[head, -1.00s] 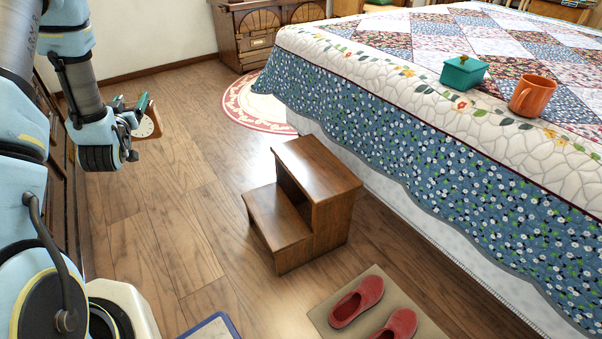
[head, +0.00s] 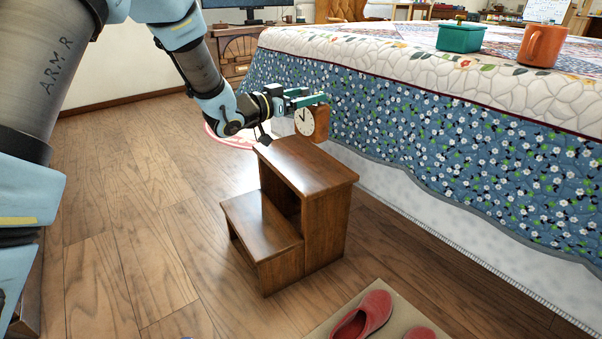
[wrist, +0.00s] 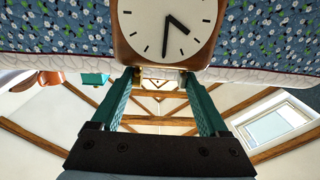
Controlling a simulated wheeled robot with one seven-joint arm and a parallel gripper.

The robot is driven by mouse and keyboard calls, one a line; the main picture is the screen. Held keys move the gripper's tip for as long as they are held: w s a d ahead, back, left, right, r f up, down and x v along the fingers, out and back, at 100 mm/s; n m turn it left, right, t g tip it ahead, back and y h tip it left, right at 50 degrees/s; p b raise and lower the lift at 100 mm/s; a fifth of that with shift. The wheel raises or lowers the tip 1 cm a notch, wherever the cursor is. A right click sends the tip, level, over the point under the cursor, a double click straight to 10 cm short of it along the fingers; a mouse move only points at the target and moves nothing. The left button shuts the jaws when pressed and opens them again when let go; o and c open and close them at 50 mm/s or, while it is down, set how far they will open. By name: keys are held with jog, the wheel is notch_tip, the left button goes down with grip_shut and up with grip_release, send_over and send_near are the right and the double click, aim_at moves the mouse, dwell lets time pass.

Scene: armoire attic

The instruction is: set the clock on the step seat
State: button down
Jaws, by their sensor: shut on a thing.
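The clock (head: 305,121) has a round white face in a brown wooden case. My gripper (head: 312,98) is shut on it, with teal fingers at its top. In the wrist view the clock (wrist: 165,30) is at the top of the picture, between the tips of my gripper (wrist: 159,78). The step seat (head: 310,170) is a dark wooden two-level step stool. In the head view the clock appears at the far edge of its upper level; I cannot tell whether it touches. The lower step (head: 262,225) is bare.
The bed with a blue floral quilt (head: 420,135) stands close behind and right of the stool. A teal box (head: 461,37) and an orange mug (head: 541,45) are on it. Red slippers (head: 362,314) lie on a mat in front. The wooden floor on the left is clear.

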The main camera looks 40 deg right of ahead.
aim_at(307, 135)
jog(key=shift+s+d+f+g, duration=0.15)
jog(key=shift+s+d+g, duration=0.2)
jog(key=shift+s, duration=0.2)
jog(key=shift+s+d+f+m+b, duration=0.15)
jog(key=shift+s+f+m+b, duration=0.05)
jog(key=shift+f+m+b, duration=0.15)
notch_tip(307, 135, down, 9)
jog(key=b, duration=0.4)
jog(key=shift+f, duration=0.15)
